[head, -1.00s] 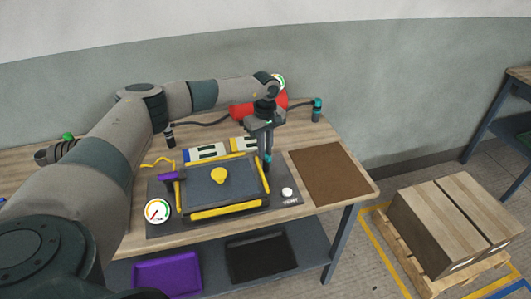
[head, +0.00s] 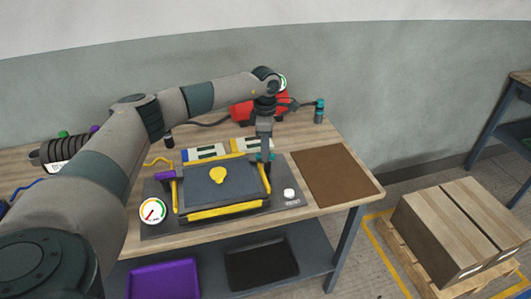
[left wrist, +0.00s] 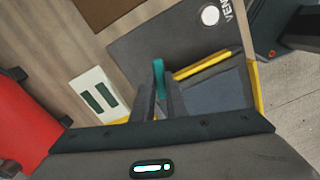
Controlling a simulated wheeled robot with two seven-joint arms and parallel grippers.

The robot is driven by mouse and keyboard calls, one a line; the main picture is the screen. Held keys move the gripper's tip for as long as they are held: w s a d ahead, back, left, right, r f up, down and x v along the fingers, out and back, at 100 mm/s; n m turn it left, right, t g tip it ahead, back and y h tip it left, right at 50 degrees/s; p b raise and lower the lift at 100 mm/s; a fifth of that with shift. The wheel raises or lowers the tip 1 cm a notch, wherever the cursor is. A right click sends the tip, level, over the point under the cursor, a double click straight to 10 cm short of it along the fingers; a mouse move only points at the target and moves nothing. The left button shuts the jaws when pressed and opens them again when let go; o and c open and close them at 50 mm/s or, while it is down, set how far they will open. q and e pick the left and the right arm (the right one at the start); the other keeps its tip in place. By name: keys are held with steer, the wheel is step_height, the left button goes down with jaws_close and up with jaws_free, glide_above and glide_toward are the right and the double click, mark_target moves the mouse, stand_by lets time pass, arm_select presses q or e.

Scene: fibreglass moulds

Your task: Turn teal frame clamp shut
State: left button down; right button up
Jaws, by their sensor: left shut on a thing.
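The mould frame (head: 222,212) lies on a dark base plate on the bench, with yellow bars round a slate-grey panel that bears a yellow knob (head: 218,175). The teal frame clamp (left wrist: 159,78) stands at the frame's far right corner. In the head view little of it shows, a small teal part (head: 272,156) beside my fingers. My left gripper (head: 264,157) points down there and is shut on the teal clamp. The left wrist view shows the clamp's handle between the two fingers (left wrist: 160,95). A purple clamp (head: 165,176) sits at the frame's left side. My right gripper is not in view.
A gauge (head: 152,212) and a white vent knob (head: 289,193) flank the frame. A brown mat (head: 335,175) lies to the right.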

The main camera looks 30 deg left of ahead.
arm_select(q)
steer(key=n, duration=0.2)
steer(key=shift+n+b, duration=0.3)
steer(key=shift+b, duration=0.05)
steer(key=shift+n, duration=0.3)
steer(key=c, duration=1.8)
jaws_free()
steer(key=shift+o, duration=0.2)
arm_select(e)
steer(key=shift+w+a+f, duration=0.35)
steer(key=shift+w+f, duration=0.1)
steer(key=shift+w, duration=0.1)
